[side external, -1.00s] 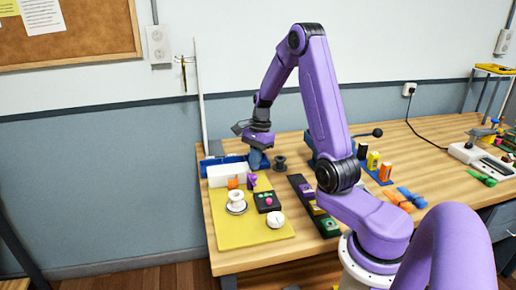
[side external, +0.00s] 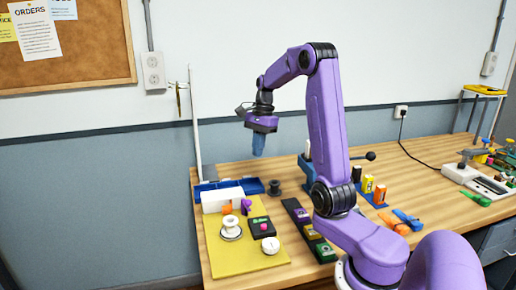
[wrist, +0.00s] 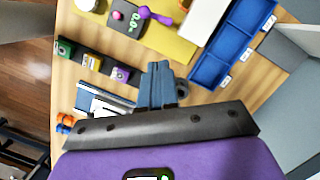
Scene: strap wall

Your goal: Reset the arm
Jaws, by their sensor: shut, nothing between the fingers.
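My gripper (side external: 258,146) hangs above the back left of the table in the side external view, on my purple arm. Its blue fingers point down and are shut with nothing between them. In the wrist view the shut fingers (wrist: 158,84) show over the table, apart from the things below. A dark spool (side external: 274,187) stands on the wood under and just right of the gripper. In the wrist view it is partly hidden behind the fingers.
A blue compartment tray (side external: 258,185) and a white block (side external: 222,198) lie below. A yellow mat (side external: 222,262) carries a white spool (side external: 231,227) and small parts. A dark strip with coloured blocks (side external: 311,236) lies right of the mat. A thin upright post (side external: 196,130) stands left.

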